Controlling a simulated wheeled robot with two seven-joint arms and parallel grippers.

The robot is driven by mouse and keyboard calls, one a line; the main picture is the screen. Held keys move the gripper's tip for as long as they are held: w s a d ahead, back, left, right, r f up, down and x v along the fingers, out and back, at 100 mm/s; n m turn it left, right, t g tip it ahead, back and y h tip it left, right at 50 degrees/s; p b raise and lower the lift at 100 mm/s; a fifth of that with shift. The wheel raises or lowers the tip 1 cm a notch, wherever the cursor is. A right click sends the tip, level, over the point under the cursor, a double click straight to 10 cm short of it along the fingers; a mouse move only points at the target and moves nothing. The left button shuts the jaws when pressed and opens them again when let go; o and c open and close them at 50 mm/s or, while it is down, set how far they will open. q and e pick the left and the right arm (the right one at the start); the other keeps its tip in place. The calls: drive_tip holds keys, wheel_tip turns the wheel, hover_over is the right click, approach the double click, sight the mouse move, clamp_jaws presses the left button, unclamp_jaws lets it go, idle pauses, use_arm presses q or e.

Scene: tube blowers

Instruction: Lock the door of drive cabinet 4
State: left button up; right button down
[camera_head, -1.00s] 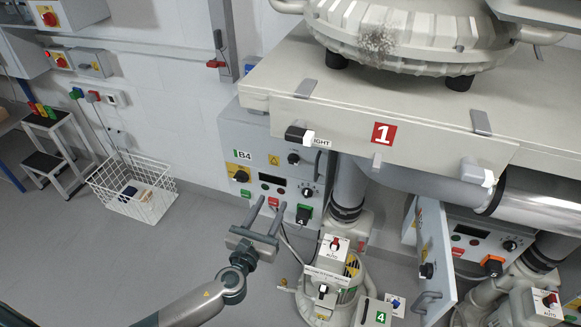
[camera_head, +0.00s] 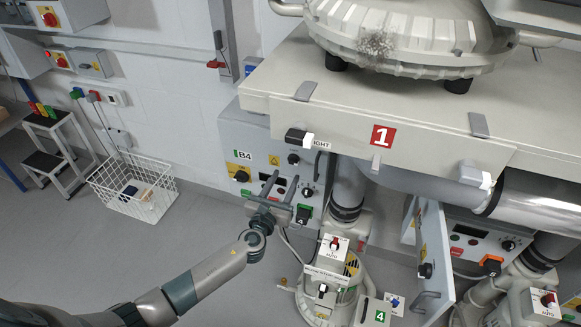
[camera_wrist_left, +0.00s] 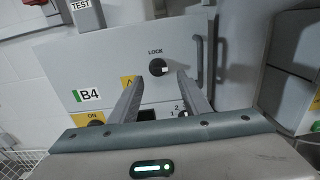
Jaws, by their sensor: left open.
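Drive cabinet 4 is the grey cabinet marked B4 (camera_head: 252,135) below the large bench; its door front (camera_wrist_left: 110,60) looks closed. A black round lock knob with a white mark (camera_wrist_left: 158,67) sits under the word LOCK in the left wrist view. It also shows in the head view (camera_head: 293,158). My left gripper (camera_head: 283,181) is open and empty in front of the cabinet. In the left wrist view its fingertips (camera_wrist_left: 161,77) point towards the panel, spread on either side just below the knob. Contact cannot be told. My right gripper is in neither view.
The bench edge (camera_head: 350,125) overhangs right of the cabinet. A pipe and a blower (camera_head: 325,300) stand right of my left arm. Another cabinet's door (camera_head: 432,260) hangs open at right. A white wire basket (camera_head: 150,205) stands left; the floor between is clear.

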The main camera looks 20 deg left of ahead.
sight(293, 163)
use_arm(q)
drive_tip(key=w, duration=0.4)
drive_tip(key=shift+w+d, duration=0.1)
drive_tip(key=shift+w, duration=1)
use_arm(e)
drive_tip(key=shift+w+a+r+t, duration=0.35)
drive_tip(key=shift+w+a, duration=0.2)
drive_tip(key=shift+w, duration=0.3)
use_arm(q)
drive_tip(key=c, duration=1)
drive_tip(key=shift+c, duration=0.2)
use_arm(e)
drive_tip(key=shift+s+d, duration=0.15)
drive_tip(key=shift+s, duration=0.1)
